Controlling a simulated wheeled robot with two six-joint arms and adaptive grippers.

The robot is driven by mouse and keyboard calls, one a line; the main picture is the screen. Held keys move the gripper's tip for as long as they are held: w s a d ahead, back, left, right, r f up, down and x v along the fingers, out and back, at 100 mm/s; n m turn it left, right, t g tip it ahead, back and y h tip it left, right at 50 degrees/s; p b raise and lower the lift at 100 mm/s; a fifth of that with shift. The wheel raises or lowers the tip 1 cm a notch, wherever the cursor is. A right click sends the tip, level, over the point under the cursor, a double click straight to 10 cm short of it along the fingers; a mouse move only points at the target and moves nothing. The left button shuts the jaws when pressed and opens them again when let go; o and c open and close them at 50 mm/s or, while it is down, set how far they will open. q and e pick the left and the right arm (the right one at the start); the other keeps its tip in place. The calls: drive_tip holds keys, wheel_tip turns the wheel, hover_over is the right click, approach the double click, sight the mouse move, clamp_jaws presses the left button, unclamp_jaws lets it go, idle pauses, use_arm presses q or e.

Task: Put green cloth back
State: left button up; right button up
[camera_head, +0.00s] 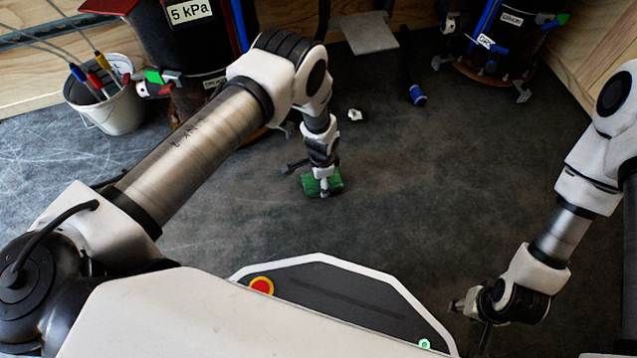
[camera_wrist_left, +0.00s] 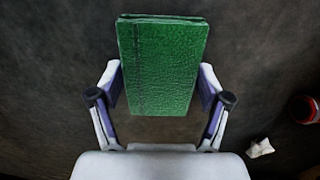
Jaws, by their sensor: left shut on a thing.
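The green cloth (camera_head: 335,181) is a small folded, textured rectangle over the dark floor in the middle of the head view. In the left wrist view the cloth (camera_wrist_left: 162,60) lies between the two fingers. My left gripper (camera_head: 321,178) points down and is shut on the cloth, with a finger pressed to each side. I cannot tell whether the cloth touches the floor. My right gripper (camera_head: 468,316) is low at the right, away from the cloth and seemingly empty; its fingers are too small and dark to read.
A white bucket (camera_head: 112,117) with coloured-handled tools stands at the back left, beside a dark drum (camera_head: 190,45) labelled 5 kPa. Another drum (camera_head: 500,45) stands at the back right. A white scrap (camera_head: 355,114) and a blue-ended item (camera_head: 418,95) lie behind the cloth. The right-centre floor is clear.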

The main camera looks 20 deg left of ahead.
use_arm(q)
drive_tip(key=shift+f, duration=0.45)
drive_tip(key=o, duration=1.2)
use_arm(e)
drive_tip(key=shift+f, duration=0.45)
use_arm(q)
wheel_tip(320, 180, up, 12)
drive_tip(key=p, duration=0.7)
drive_tip(key=shift+p, duration=0.35)
use_arm(e)
wheel_tip(320, 180, up, 7)
drive_tip(key=shift+s+r, duration=0.2)
drive_tip(key=shift+s, duration=0.05)
